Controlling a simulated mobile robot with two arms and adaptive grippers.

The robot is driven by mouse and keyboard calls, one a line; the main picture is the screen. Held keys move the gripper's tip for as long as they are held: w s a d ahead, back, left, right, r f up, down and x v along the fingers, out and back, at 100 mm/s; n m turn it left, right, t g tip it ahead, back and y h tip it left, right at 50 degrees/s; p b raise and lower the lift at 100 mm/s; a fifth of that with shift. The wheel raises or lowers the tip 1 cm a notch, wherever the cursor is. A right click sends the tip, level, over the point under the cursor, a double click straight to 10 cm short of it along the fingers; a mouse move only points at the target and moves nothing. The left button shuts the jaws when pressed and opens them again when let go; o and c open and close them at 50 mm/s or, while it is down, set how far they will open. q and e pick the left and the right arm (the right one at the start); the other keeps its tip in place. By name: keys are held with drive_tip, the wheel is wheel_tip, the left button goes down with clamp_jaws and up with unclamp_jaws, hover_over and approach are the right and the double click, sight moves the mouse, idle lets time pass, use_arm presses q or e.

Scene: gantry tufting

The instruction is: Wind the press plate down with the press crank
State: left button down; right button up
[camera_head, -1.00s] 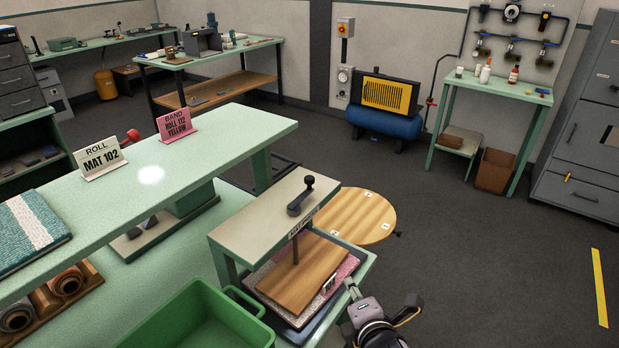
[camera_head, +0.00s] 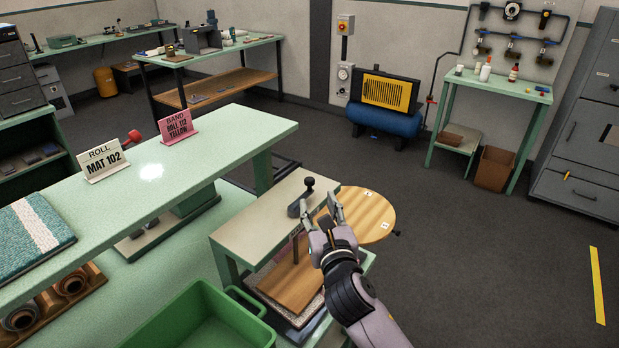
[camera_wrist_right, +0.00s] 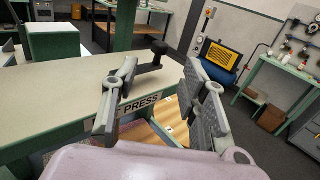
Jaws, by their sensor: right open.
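The dark press crank (camera_head: 301,199) stands on top of the pale press frame (camera_head: 255,220), its knob up at the far end of its arm. It also shows in the wrist view (camera_wrist_right: 150,62), just beyond the fingertips. The wooden press plate (camera_head: 287,287) lies below the frame top on the screw, over layered mats; my arm hides part of it. My right gripper (camera_head: 320,212) is open and empty, at the front right of the crank. Its two fingers stand apart in the wrist view (camera_wrist_right: 161,72), with no clear contact with the crank. My left gripper is not in view.
A green bin (camera_head: 195,318) stands at the front left of the press. A green bench (camera_head: 215,140) with sign cards runs behind it on the left. A round wooden table (camera_head: 372,215) is close on the right.

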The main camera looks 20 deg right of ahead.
sight(311, 185)
drive_tip(key=w, duration=0.3)
drive_tip(key=w+p, duration=0.1)
drive_tip(key=w, duration=0.2)
drive_tip(key=w+d, duration=0.1)
drive_tip(key=w, duration=0.2)
drive_tip(key=shift+w, duration=0.4)
clamp_jaws()
